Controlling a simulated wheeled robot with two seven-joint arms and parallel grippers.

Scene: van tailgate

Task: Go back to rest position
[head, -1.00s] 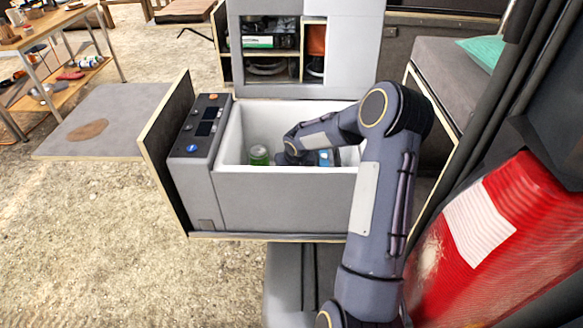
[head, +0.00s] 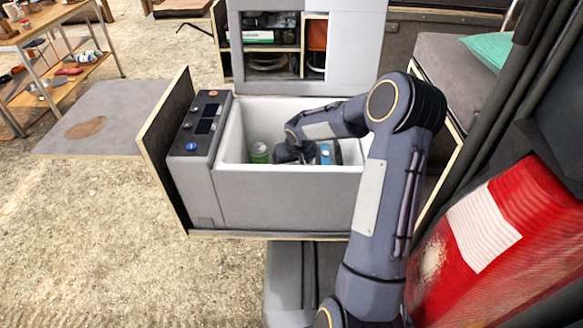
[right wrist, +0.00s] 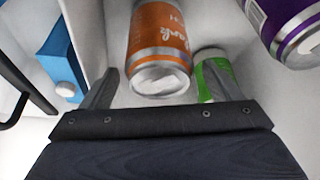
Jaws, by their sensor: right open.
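My right arm reaches into an open grey cool box (head: 285,200) with a white inside. The right gripper, hidden behind the box wall and its own wrist in the head view, shows in the right wrist view (right wrist: 158,88) with its two fingers apart and nothing held. An orange can (right wrist: 158,45) lies ahead, between and beyond the fingers. A green can (head: 259,153) stands in the box; it also shows partly behind the right finger (right wrist: 203,62). A purple can (right wrist: 290,30) is at upper right. A blue carton (head: 326,155) is also in the box. My left gripper is out of view.
The box's control panel (head: 207,122) and a wooden side panel (head: 165,145) stand at its left, with a grey side table (head: 100,115) beyond. A red striped bag (head: 480,245) is close at right. Shelves (head: 270,40) stand behind.

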